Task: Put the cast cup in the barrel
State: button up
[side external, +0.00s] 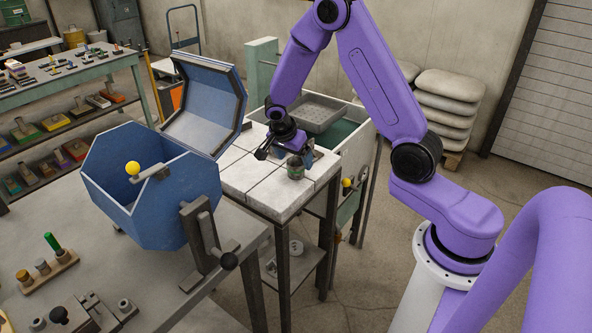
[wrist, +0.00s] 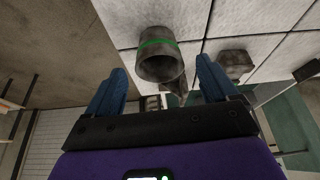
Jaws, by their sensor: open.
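The cast cup (side external: 295,168) is a small dark grey vessel with a green band. It stands on the pale tiled table top, near its front edge. In the wrist view the cup (wrist: 160,57) shows just beyond and between the two blue fingertips. My gripper (side external: 287,153) is low over the tiles, right by the cup, open and empty. Its two fingers (wrist: 161,74) are spread wide in the wrist view, and I see no contact with the cup. The barrel (side external: 150,190) is a blue octagonal drum on the bench to the left, its hinged lid (side external: 207,105) standing open.
A dark lump (wrist: 235,63) lies on the tiles right of the cup in the wrist view. A grey tray (side external: 318,112) sits behind my gripper. The raised lid stands between my gripper and the back shelves.

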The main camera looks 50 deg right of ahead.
aim_at(296, 163)
jog(key=shift+x, duration=1.5)
jog(key=c, duration=1.2)
jog(key=shift+r, duration=0.15)
jog(key=shift+r, duration=0.6)
jog(key=s+a+r, duration=0.3)
jog(key=s+r, duration=0.8)
jog(key=s, duration=0.2)
jog(key=shift+s+a+r, duration=0.25)
jog(key=shift+s+r, duration=0.05)
